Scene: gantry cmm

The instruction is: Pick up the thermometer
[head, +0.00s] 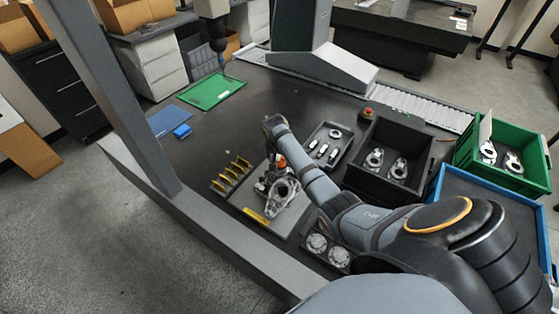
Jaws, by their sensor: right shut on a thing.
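My right gripper (268,188) is over the grey fixture plate (247,203) in the middle of the table. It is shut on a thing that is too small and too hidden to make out. A small orange-red spot (281,161) shows beside the gripper. A silver metal casting (284,198) is just right of the fingers, over the plate; I cannot tell if they touch it. I cannot make out a thermometer for certain. My left gripper is not in view.
Yellow-topped holders (232,173) stand left of the plate. A grey tray (328,147) of small parts, a black bin (386,160) and a green bin (502,163) lie to the right. A grey gantry column (110,90) rises at left.

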